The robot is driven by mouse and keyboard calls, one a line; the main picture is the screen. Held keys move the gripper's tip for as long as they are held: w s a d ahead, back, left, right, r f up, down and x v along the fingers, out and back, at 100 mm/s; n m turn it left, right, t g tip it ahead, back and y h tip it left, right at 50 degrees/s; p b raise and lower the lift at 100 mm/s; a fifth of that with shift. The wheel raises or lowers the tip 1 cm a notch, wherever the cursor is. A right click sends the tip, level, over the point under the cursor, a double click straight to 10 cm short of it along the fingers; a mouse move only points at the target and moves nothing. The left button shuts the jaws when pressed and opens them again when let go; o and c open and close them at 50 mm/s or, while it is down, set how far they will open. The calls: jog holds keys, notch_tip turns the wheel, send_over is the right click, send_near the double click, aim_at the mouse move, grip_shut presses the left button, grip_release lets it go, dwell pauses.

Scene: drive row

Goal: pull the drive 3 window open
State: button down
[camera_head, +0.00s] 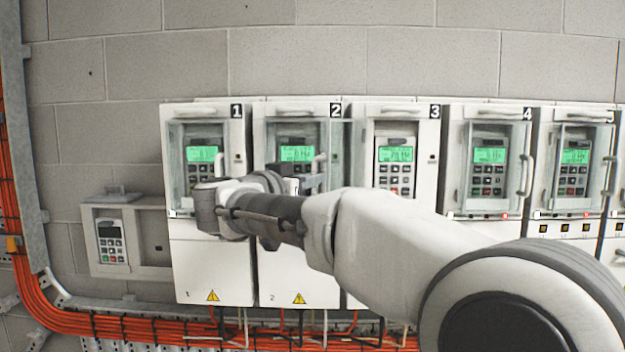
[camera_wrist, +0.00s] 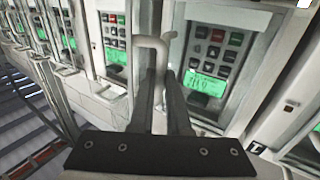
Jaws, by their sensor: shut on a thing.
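The drive 3 window (camera_head: 339,150) stands swung out to the left of its unit, a clear pane seen at a steep angle. Drive 3's keypad and green screen (camera_head: 396,155) show uncovered. My gripper (camera_head: 309,184) is shut on the window's grey bar handle (camera_head: 319,163), in front of drive 2's right side. In the wrist view, which is upside down, the fingers (camera_wrist: 163,85) close around the handle (camera_wrist: 152,42). The pane itself is hard to make out there.
Drive 2 (camera_head: 297,290) and drive 1 (camera_head: 205,255) stand left; drive 4 (camera_head: 449,150) and drive 5 (camera_head: 546,125) stand right. An open-fronted panel (camera_head: 155,240) hangs at far left. Orange cables (camera_head: 130,328) run below. My forearm hides drive 3's lower part.

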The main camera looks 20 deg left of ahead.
jog(key=c, duration=0.9)
grip_release()
jog(key=shift+s+a+f, duration=0.1)
jog(key=shift+a+f, duration=0.05)
jog(key=shift+a, duration=0.1)
jog(key=shift+d, duration=0.15)
jog(key=b+v, duration=0.3)
jog(key=v, duration=1.4)
jog(key=shift+s, duration=0.2)
jog(key=shift+w, duration=0.1)
